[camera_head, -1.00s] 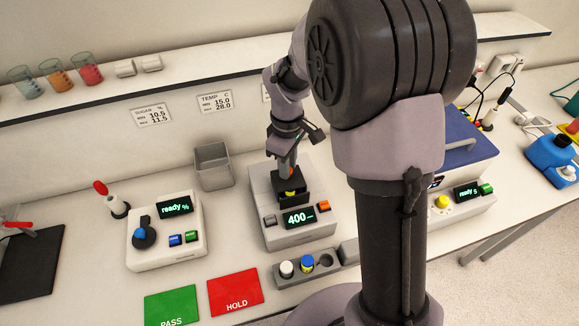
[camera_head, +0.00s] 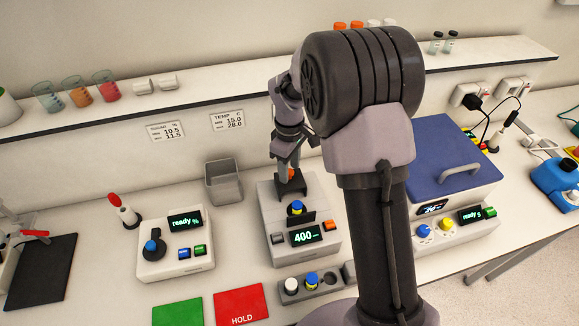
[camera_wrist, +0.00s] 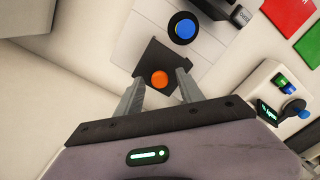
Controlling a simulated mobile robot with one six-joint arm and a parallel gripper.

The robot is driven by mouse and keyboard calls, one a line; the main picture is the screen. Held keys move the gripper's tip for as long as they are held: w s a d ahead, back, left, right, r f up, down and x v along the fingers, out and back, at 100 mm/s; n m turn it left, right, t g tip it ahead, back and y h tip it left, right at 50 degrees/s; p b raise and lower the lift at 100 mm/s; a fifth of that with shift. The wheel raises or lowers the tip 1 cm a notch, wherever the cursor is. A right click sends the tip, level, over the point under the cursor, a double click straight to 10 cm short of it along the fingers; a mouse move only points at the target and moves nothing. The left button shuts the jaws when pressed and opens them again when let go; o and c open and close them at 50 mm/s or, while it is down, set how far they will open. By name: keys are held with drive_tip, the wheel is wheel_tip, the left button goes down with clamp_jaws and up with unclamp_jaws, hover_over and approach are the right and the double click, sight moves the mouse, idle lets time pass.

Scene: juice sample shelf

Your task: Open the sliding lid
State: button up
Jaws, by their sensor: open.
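The instrument showing 400 (camera_head: 265,215) stands at mid-bench. A dark sliding lid (camera_head: 291,187) sits at the rear of its top, and it also shows in the wrist view (camera_wrist: 152,60). An orange knob (camera_wrist: 160,80) stands on the lid. In front of the lid, a blue-capped vial (camera_head: 297,207) is exposed; its blue cap (camera_wrist: 184,27) sits in a dark round opening in the wrist view. My gripper (camera_wrist: 161,75) is open, with one finger on each side of the knob; small gaps appear between fingers and knob.
A grey bin (camera_head: 223,183) stands behind left, near my arm. A ready-% meter (camera_head: 175,250) is at left, and a blue-lidded machine (camera_head: 445,160) at right. A vial rack (camera_head: 300,292) and red HOLD mat (camera_head: 241,306) lie in front. A shelf (camera_head: 200,95) runs along the wall.

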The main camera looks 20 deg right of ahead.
sight(290, 173)
wheel_tip(290, 173, up, 17)
drive_tip(key=p, duration=0.4)
drive_tip(key=shift+r, duration=0.2)
drive_tip(key=s+a+f+m+t+b, duration=0.1)
drive_tip(key=s+f+m+t+b, duration=0.1)
drive_tip(key=s, duration=0.7)
drive_tip(key=s+a+f+m+t+y+b, duration=0.1)
drive_tip(key=s+f+m+t+b, duration=0.1)
drive_tip(key=s+f+m+b, duration=0.3)
drive_tip(key=s+a+f+m+t+y+b, duration=0.1)
drive_tip(key=s+a+f+m+b, duration=0.1)
drive_tip(key=s+m+b, duration=0.4)
drive_tip(key=s+f+b, duration=0.1)
drive_tip(key=s+b, duration=0.3)
drive_tip(key=s, duration=0.3)
drive_tip(key=shift+f+t, duration=0.2)
drive_tip(key=shift+t, duration=0.2)
idle(0.3)
